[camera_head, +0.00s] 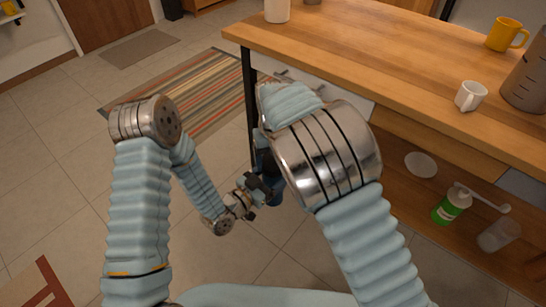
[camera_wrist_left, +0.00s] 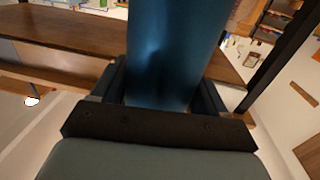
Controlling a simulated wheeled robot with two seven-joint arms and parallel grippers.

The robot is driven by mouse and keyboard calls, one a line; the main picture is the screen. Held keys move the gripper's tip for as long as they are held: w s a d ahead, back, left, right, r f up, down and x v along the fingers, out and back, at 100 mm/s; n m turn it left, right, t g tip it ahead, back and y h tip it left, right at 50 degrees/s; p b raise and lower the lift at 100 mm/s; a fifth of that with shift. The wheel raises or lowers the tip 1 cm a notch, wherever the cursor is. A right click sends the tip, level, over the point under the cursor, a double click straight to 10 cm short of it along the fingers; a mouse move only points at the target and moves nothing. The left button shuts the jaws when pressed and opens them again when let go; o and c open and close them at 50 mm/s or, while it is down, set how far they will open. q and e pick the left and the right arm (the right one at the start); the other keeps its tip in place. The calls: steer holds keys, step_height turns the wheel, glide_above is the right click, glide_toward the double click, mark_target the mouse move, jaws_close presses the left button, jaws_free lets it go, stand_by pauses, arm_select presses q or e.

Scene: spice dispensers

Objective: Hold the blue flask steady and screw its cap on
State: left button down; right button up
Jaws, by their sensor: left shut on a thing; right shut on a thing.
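The blue flask (camera_head: 277,193) is upright between my two arms, in front of the table. In the left wrist view the flask (camera_wrist_left: 170,45) fills the space between the fingers of my left gripper (camera_wrist_left: 160,88), which is shut on it. In the head view my left gripper (camera_head: 258,188) reaches it from the left. My right gripper (camera_head: 264,150) is directly above the flask, shut, mostly hidden behind my right forearm. The cap is hidden there, so I cannot tell how it sits on the flask.
A wooden table (camera_head: 370,50) stands at the right, with a white mug (camera_head: 470,96), a yellow mug (camera_head: 504,34) and a grey container (camera_head: 527,82). Its lower shelf holds a green-labelled bottle (camera_head: 452,204) and a clear cup (camera_head: 498,235). A striped rug (camera_head: 190,95) lies on open floor.

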steer(key=m, duration=0.1)
steer(key=f+m, duration=0.1)
steer(key=m, duration=0.1)
steer(key=shift+s+d, duration=0.15)
steer(key=shift+d, duration=0.25)
steer(key=shift+r+m, duration=0.15)
steer(key=shift+m, duration=0.35)
steer(key=shift+a+r+m, duration=0.3)
steer(key=shift+r+m, duration=0.1)
steer(key=o, duration=1)
steer(key=shift+w+a+r, duration=0.1)
steer(key=shift+r, duration=1.1)
steer(key=shift+w+r, duration=0.1)
steer(key=shift+r, duration=1.05)
steer(key=shift+c, duration=0.2)
